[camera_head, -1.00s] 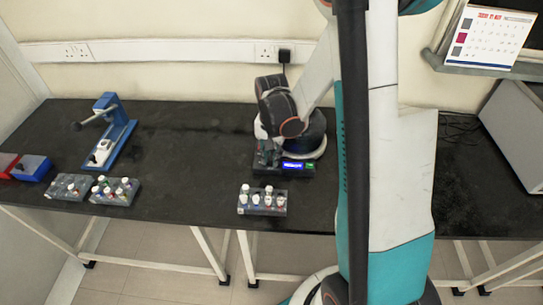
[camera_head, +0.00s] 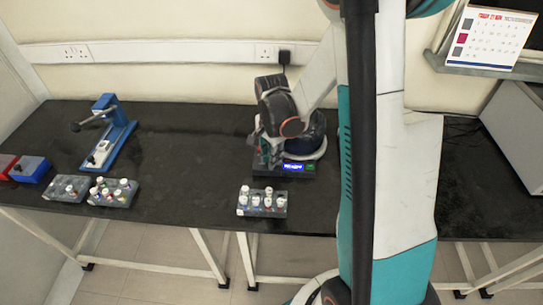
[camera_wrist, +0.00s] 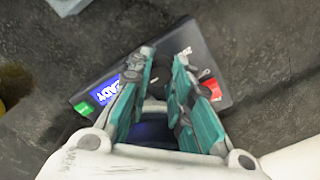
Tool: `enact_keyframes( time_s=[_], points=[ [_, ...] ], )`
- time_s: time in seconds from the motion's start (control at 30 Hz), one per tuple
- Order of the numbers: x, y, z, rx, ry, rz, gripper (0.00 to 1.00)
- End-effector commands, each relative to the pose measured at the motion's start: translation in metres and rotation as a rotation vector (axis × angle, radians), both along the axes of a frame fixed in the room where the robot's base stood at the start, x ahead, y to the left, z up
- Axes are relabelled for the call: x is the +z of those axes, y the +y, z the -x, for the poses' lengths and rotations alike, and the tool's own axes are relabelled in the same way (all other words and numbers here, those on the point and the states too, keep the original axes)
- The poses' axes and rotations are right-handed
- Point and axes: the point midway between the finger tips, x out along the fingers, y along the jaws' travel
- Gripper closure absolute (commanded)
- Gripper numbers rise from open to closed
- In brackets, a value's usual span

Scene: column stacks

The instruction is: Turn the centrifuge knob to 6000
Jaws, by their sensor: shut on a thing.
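The centrifuge (camera_head: 318,148) stands on the black bench, partly hidden behind my arm. Its front panel has a lit blue display (camera_head: 293,167) and a green button (camera_head: 311,168). My gripper (camera_head: 268,164) points down at the panel's left part. In the wrist view its teal fingers (camera_wrist: 165,85) are shut on the dark knob (camera_wrist: 157,90), which shows only partly between them. The display text is too small to read surely.
A tube rack (camera_head: 262,203) stands just in front of the centrifuge. Two more racks (camera_head: 66,188) (camera_head: 113,192), a blue press-like device (camera_head: 116,140) and red and blue boxes (camera_head: 30,168) are at the left. The bench between is clear.

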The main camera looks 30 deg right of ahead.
Motion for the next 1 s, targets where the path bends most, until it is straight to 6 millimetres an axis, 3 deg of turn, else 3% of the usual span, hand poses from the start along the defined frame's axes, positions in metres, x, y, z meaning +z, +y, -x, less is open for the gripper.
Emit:
enact_keyframes(
  time_s=[0.37, 0.4, 0.47, 0.83, 1.0],
  points=[
    [0.000, 0.000, 0.000, -0.004, -0.001, 0.000, 1.00],
    [0.000, 0.000, 0.000, -0.004, -0.001, 0.000, 0.74],
    [0.000, 0.000, 0.000, -0.003, -0.001, 0.000, 0.61],
    [0.001, 0.000, 0.000, -0.003, 0.000, 0.000, 0.59],
    [0.015, 0.000, 0.000, -0.003, 0.000, 0.000, 0.59]
  ],
)
